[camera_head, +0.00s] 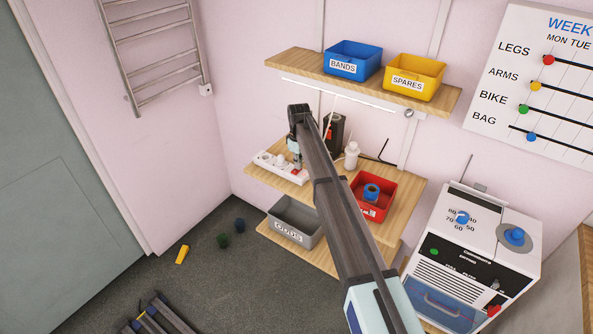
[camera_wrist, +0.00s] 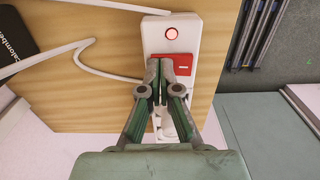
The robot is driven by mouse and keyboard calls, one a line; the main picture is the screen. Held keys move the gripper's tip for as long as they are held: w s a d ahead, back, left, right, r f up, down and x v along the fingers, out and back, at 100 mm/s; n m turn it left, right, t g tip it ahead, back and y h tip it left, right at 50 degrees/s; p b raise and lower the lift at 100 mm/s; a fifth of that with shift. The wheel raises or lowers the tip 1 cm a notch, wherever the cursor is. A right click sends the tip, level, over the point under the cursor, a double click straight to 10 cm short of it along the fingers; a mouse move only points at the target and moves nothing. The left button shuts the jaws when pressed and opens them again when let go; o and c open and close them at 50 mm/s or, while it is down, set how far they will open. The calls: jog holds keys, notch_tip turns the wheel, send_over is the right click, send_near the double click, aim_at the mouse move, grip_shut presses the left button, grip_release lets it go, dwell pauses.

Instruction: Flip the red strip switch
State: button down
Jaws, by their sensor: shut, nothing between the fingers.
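The white power strip (camera_head: 268,160) lies on the middle wooden shelf, left of centre in the head view. The red switch (camera_wrist: 184,64) sits just below the lamp and carries a white mark. My gripper (camera_wrist: 159,64) is shut and empty, with its fingertips over the left part of the switch. I cannot tell whether they touch it. The gripper and its fingers hide the lower part of the strip.
A red bin (camera_head: 373,205) with a blue roll and a white bottle (camera_head: 351,155) stand on the same shelf. A grey bin (camera_head: 292,220) is on the shelf below. A white cable (camera_wrist: 95,72) runs left of the strip. The shelf above holds blue and yellow bins.

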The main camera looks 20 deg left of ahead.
jog(key=shift+r, duration=0.1)
jog(key=shift+r+p, duration=1.35)
jog(key=shift+r, duration=2.05)
